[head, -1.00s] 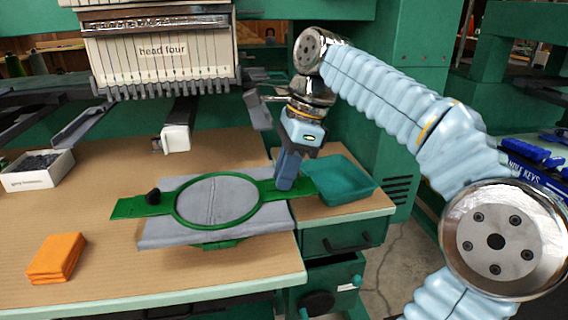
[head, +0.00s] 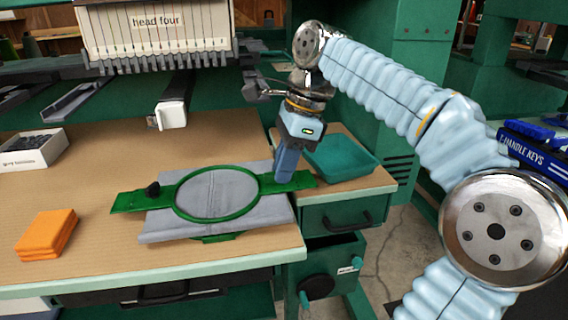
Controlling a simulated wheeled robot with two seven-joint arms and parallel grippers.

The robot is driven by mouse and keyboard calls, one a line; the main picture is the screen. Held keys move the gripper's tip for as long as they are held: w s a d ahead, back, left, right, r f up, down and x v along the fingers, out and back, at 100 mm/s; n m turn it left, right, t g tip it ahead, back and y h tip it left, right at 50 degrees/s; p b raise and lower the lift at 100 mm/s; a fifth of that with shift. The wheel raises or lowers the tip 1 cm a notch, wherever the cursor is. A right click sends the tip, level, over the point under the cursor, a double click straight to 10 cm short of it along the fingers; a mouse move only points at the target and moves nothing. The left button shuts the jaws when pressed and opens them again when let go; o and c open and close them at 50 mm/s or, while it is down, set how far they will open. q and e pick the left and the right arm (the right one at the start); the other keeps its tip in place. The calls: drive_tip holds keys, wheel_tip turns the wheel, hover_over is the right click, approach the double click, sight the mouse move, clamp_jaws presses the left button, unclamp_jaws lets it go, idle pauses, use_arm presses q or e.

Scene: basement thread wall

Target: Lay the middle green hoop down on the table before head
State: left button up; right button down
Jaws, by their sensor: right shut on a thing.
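The green hoop (head: 258,205) with grey cloth (head: 218,192) stretched in it is low over the table (head: 110,240), near the front edge. Its flat green arms stick out left and right, and a black knob (head: 152,189) sits on the left one. The cloth spreads out around the ring. I cannot tell whether the hoop rests fully on the table. My right gripper (head: 284,178) points down and is shut on the hoop's right arm. The sewing head marked "head four" (head: 155,40) is behind the hoop. My left gripper is not in view.
Orange folded cloths (head: 46,234) lie at the front left. A white box (head: 32,150) of dark pieces is at the left. A green tray (head: 342,158) stands right of the gripper. A white-ended machine arm (head: 172,115) juts out behind. Bare table lies left of the hoop.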

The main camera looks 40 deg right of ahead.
drive_tip(key=c, duration=1.1)
unclamp_jaws()
drive_tip(key=shift+o, duration=0.2)
